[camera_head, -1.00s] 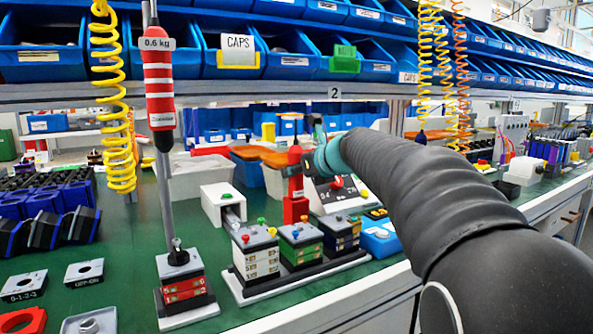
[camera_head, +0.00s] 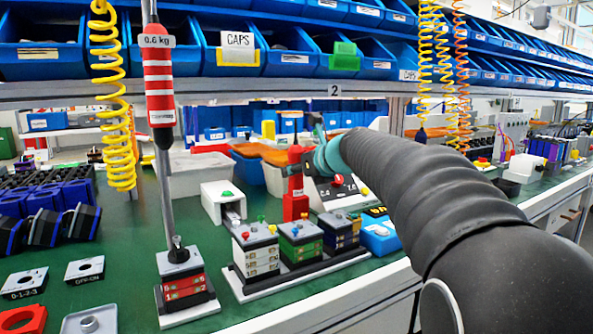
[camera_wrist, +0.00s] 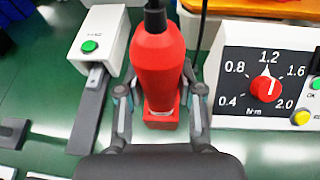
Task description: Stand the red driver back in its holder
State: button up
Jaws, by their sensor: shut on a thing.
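The red driver (camera_wrist: 157,65) is upright between the two fingers of my gripper (camera_wrist: 160,97) in the wrist view, with a black top and a cable rising from it. My gripper is shut on it. In the head view the driver (camera_head: 294,156) shows beside my teal wrist. A red block-shaped holder (camera_head: 295,207) stands directly below it on the green bench. Its front (camera_wrist: 160,120) also shows under the driver in the wrist view. The driver's lower tip is hidden, so I cannot tell how far it sits in the holder.
A white box with a green button (camera_wrist: 98,45) stands left of the driver. A dial panel (camera_wrist: 268,80) stands close on the right. Stacked switch blocks (camera_head: 257,252) sit in front. A red-and-white striped tool (camera_head: 159,90) hangs over the bench at left.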

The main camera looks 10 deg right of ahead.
jog(key=o, duration=0.8)
jog(key=shift+c, duration=0.2)
jog(key=shift+f, duration=0.1)
jog(key=v, duration=1.2)
